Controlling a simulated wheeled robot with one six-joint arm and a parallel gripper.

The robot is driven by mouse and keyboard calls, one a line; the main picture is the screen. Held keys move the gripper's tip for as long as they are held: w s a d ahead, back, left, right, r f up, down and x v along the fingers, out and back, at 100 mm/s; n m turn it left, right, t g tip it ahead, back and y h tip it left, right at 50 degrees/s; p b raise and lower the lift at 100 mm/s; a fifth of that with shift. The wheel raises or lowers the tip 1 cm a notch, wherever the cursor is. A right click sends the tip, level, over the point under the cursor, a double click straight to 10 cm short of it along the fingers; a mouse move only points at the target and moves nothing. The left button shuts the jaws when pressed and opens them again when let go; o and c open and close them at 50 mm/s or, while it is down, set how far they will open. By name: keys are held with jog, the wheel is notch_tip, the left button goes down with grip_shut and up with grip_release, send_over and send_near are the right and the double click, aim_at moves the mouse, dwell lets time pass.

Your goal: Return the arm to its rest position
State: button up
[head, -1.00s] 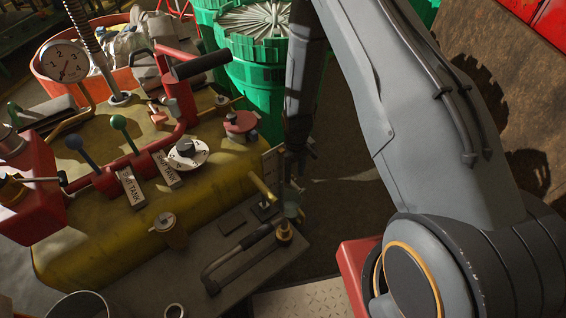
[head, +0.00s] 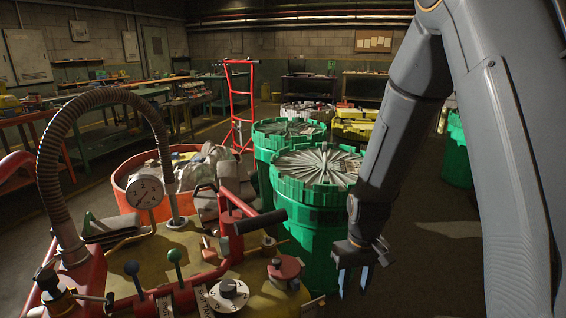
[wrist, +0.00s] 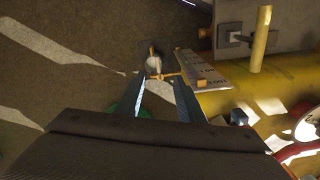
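My gripper (head: 353,276) hangs at the lower end of my arm in the head view, to the right of the yellow machine and in front of the near green drum (head: 305,235). Its two fingers point down and stand apart with nothing between them. In the wrist view the fingers (wrist: 158,95) are also spread. Beyond their tips are a small pale round part and a brass-coloured rod (wrist: 172,75) beside a marked plate (wrist: 203,70). The yellow machine (head: 205,245) carries a gauge (head: 145,192), levers and a dial (head: 229,294).
A second green drum (head: 262,150) stands behind the near one. An orange tub (head: 125,180) with white bags is at the left. A red hand truck (head: 240,105) stands farther back. Open floor (head: 440,225) lies to the right, partly behind my arm.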

jog(key=s+d+r+m+p, duration=0.1)
jog(key=s+r+m+p, duration=0.1)
jog(key=s+r, duration=1.3)
jog(key=shift+s+p, duration=0.2)
jog(key=shift+p, duration=0.25)
